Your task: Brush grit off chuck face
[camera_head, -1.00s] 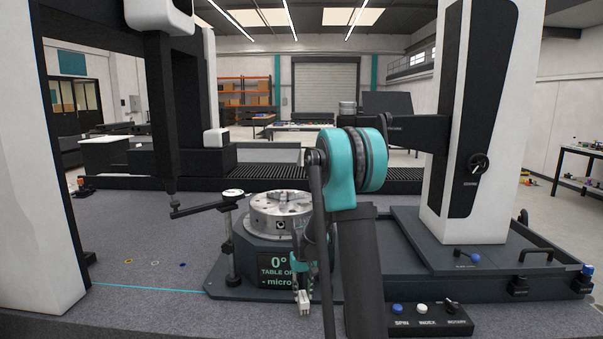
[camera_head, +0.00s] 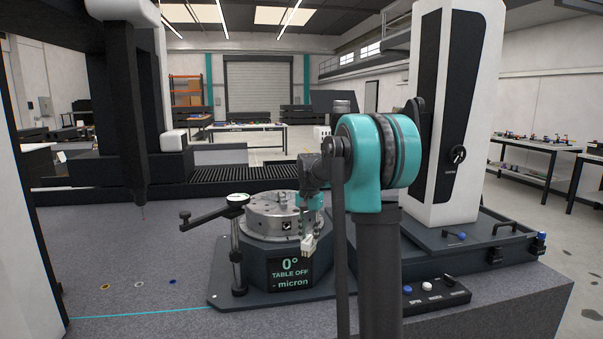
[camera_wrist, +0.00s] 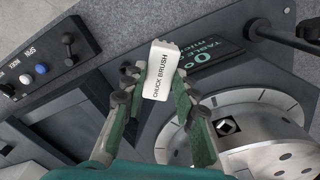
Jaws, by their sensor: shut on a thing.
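The round metal chuck (camera_head: 262,222) sits on the dark rotary table, whose display (camera_head: 290,274) reads 0° and TABLE OFF. In the wrist view the chuck (camera_wrist: 245,108) is at lower right, with a square socket on its side. My gripper (camera_head: 308,232) is shut on a white brush (camera_head: 308,246), just in front of the chuck's right side. In the wrist view the brush (camera_wrist: 160,75), labelled CHUCK BRUSH, is between the fingertips, its bristles toward the top. It looks apart from the chuck there. My arm hides part of the chuck's right side in the head view.
A control box (camera_head: 436,292) with buttons is at right. A dark probe column (camera_head: 125,120) hangs at left. Small rings lie on the open granite at left.

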